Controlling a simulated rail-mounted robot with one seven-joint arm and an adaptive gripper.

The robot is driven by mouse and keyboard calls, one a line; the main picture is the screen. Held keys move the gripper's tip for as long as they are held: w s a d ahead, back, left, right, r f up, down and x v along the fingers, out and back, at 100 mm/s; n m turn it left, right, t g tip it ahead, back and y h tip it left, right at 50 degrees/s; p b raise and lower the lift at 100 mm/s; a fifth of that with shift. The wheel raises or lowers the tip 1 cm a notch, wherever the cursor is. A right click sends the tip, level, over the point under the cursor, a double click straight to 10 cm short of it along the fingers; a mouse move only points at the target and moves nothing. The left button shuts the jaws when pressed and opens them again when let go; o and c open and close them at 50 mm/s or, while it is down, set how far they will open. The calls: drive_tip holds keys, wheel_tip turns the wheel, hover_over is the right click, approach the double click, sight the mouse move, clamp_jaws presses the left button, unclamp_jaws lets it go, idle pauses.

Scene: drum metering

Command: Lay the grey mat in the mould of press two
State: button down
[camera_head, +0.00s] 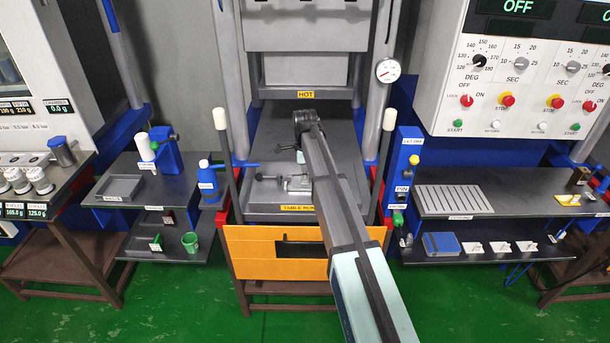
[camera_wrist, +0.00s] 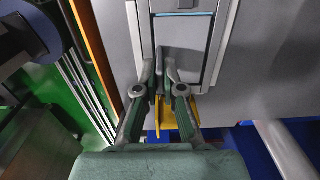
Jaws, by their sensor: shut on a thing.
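My gripper (camera_wrist: 164,78) is shut on a thin grey piece that shows only as a sliver between its fingertips. It looks like the grey mat, but its full outline is hidden by the fingers. In the head view my gripper (camera_head: 302,152) is inside the middle press, above the rear part of its dark grey table (camera_head: 345,165) and below the HOT plate. The mould cannot be made out clearly. A pale-edged grey rectangle (camera_wrist: 184,30) lies beyond the fingers in the wrist view.
A metal fitting (camera_head: 297,184) sits on the table's front. An orange guard (camera_head: 262,247) crosses the press front. Upright columns (camera_head: 222,135) stand beside the opening. Side benches hold a grey tray (camera_head: 120,188) at left and a slotted rack (camera_head: 453,199) at right. The wrist view shows a yellow part (camera_wrist: 187,119) near the fingers.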

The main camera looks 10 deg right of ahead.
drive_tip(key=shift+f, duration=0.15)
drive_tip(key=c, duration=1.3)
unclamp_jaws()
wheel_tip(320, 180, up, 12)
drive_tip(key=b, duration=0.3)
drive_tip(key=shift+r, duration=0.2)
